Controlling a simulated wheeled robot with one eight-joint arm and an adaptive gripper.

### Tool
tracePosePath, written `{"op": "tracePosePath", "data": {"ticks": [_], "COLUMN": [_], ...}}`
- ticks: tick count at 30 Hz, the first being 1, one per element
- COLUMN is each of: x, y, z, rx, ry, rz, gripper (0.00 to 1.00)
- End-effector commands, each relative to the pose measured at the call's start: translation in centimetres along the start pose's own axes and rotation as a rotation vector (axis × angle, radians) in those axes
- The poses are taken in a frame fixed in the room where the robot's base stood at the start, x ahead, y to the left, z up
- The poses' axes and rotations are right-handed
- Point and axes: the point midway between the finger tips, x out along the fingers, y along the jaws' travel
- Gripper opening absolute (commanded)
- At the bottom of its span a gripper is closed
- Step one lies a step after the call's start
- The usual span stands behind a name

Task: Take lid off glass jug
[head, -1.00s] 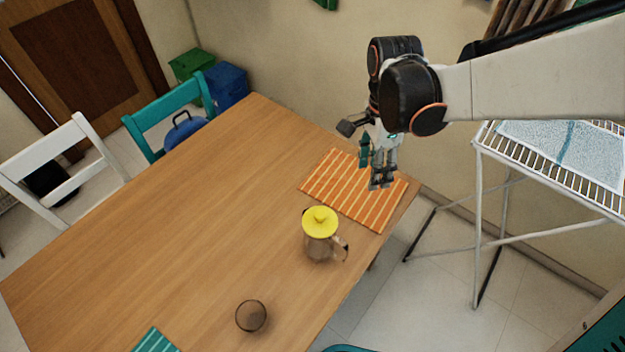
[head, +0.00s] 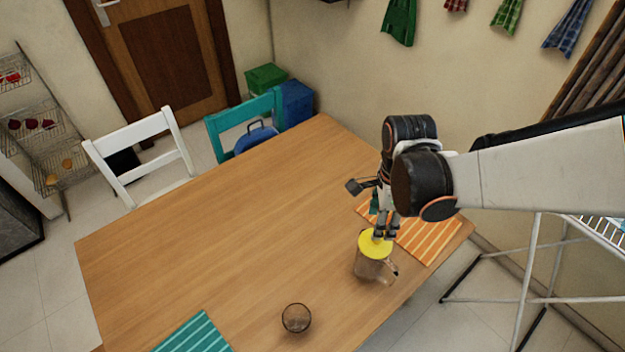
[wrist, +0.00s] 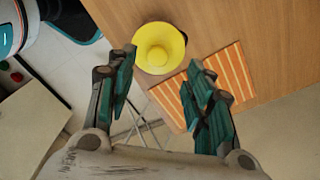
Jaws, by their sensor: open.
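The glass jug (head: 371,268) stands upright on the wooden table, near its right edge, with its handle toward the right. Its yellow lid (head: 368,247) is seated on top and has a raised knob. In the wrist view the lid (wrist: 159,48) shows from above, beyond the fingertips and between their lines; it hides the jug body. My gripper (head: 384,233) is open and empty, pointing down over the lid. Its two green-padded fingers (wrist: 163,72) are spread apart. In the head view the fingertips overlap the lid's far edge; I cannot tell whether they touch it.
An orange striped placemat (head: 426,236) lies behind the jug. A small glass (head: 296,318) stands left of the jug, near a teal placemat (head: 196,334). The wooden table (head: 230,240) is clear at the left. A white rack (head: 530,270) stands to the right.

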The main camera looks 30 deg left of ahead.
Motion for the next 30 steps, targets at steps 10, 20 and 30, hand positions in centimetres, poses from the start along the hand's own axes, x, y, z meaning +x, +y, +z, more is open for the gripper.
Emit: {"op": "tracePosePath", "data": {"ticks": [10, 20, 30], "x": [3.0, 7.3, 7.3], "y": [0.0, 0.2, 0.3], "z": [0.2, 0.1, 0.0], "rx": [-0.004, -0.002, -0.001], "ry": [0.0, 0.0, 0.0], "rz": [0.0, 0.0, 0.0], "gripper": [0.48, 0.48, 0.27]}}
